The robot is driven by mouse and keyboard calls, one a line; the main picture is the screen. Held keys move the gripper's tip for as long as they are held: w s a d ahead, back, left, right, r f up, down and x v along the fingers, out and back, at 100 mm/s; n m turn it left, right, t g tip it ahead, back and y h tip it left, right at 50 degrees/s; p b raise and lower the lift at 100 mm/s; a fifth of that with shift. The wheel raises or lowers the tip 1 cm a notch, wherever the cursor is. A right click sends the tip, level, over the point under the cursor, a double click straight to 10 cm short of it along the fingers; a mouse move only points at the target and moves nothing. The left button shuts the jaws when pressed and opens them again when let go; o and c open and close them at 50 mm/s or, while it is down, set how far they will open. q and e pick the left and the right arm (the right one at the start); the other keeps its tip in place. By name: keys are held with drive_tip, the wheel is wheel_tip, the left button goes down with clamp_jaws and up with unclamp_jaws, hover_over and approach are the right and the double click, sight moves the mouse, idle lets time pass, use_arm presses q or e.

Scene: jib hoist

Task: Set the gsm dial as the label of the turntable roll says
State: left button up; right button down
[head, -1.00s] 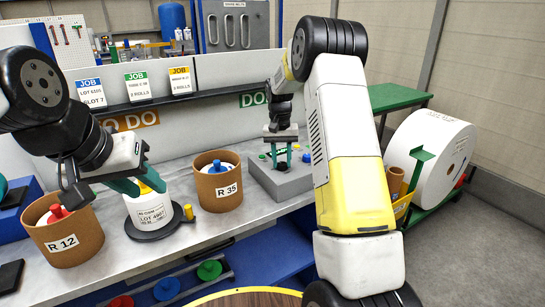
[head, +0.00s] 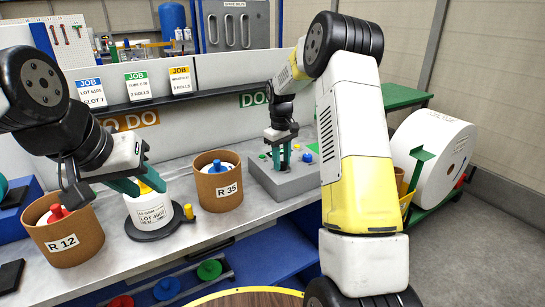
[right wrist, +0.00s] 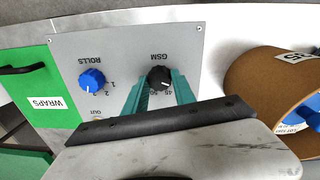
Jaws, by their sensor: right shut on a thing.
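The white roll (head: 149,212) stands on the black turntable (head: 152,232) on the bench. Its label shows a lot line, but the small print is too blurred to read. My left gripper (head: 139,185) is at the top of this roll, its teal fingers apart beside the yellow top. The black GSM dial (right wrist: 160,78) is on the grey panel (right wrist: 120,60); in the head view this is the grey box (head: 285,183). My right gripper (right wrist: 160,94) is shut on the dial, which partly hides the scale; marks near 45 and 50 seem to show.
A blue ROLLS dial (right wrist: 92,79) sits beside the GSM dial. Brown tubs R 12 (head: 68,245) and R 35 (head: 221,197) flank the turntable. Job cards (head: 137,87) stand on the shelf behind. A large white roll (head: 435,155) is at the right.

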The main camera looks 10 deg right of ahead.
idle(0.4)
drive_tip(key=c, duration=1)
unclamp_jaws()
drive_tip(key=shift+c, duration=0.2)
drive_tip(key=shift+s+a+r, duration=0.1)
drive_tip(key=shift+r, duration=1.85)
drive_tip(key=shift+a+r, duration=0.1)
drive_tip(key=shift+r, duration=1.85)
